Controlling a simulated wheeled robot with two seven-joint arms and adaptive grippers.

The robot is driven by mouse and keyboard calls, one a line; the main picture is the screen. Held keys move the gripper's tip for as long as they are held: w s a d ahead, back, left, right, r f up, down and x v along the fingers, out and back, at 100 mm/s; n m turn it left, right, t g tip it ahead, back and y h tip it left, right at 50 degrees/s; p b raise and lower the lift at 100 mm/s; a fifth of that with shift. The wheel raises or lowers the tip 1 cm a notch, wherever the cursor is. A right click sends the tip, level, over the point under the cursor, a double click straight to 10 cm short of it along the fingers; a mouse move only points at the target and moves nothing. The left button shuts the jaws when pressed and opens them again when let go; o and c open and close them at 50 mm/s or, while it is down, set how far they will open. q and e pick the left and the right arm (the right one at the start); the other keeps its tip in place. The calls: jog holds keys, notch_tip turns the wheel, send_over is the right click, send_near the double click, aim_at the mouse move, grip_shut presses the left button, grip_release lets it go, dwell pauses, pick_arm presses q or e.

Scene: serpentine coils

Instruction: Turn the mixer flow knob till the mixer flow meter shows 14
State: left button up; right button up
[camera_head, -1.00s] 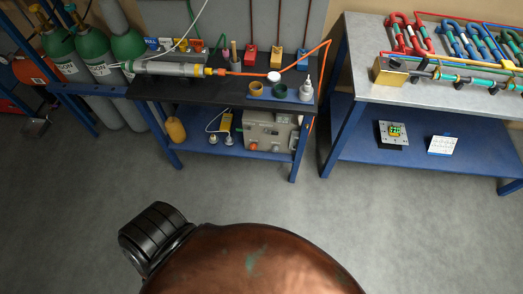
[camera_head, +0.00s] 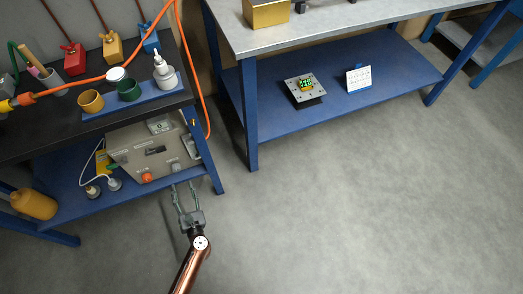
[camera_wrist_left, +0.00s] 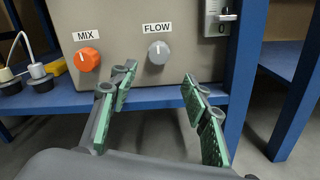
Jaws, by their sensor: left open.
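The mixer is a grey-beige box (camera_head: 125,148) on the lower blue shelf. The grey flow knob (camera_wrist_left: 159,52) sits under a FLOW label, its white mark pointing roughly up; it also shows small in the head view (camera_head: 176,167). An orange knob (camera_wrist_left: 87,59) under a MIX label is to its left. Small displays on the box are too small to read, so I cannot tell the flow value. My left gripper (camera_head: 184,187) is open and empty in front of the box. In the wrist view its fingertips (camera_wrist_left: 160,78) are apart, short of the flow knob. My right gripper is not in view.
The blue shelf edge (camera_wrist_left: 62,103) runs below the panel, and a blue table leg (camera_wrist_left: 244,65) stands close right of the gripper. A white plug (camera_head: 115,183) is left of the box. Above is a black bench top (camera_head: 60,130) with cups. The grey floor is open.

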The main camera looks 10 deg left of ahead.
aim_at(177, 171)
pick_arm(q)
jog(key=shift+n, duration=0.7)
jog(key=b+x, duration=0.2)
jog(key=x, duration=0.5)
jog(key=shift+a, duration=0.15)
jog(key=shift+w+a+r, duration=0.15)
jog(key=shift+w+a, duration=0.1)
jog(key=shift+w, duration=0.25)
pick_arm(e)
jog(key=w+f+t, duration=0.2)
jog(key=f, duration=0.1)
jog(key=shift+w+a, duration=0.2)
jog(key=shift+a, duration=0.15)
pick_arm(q)
jog(key=shift+c, duration=0.5)
jog(key=c, duration=1.1)
jog(key=shift+o, duration=0.2)
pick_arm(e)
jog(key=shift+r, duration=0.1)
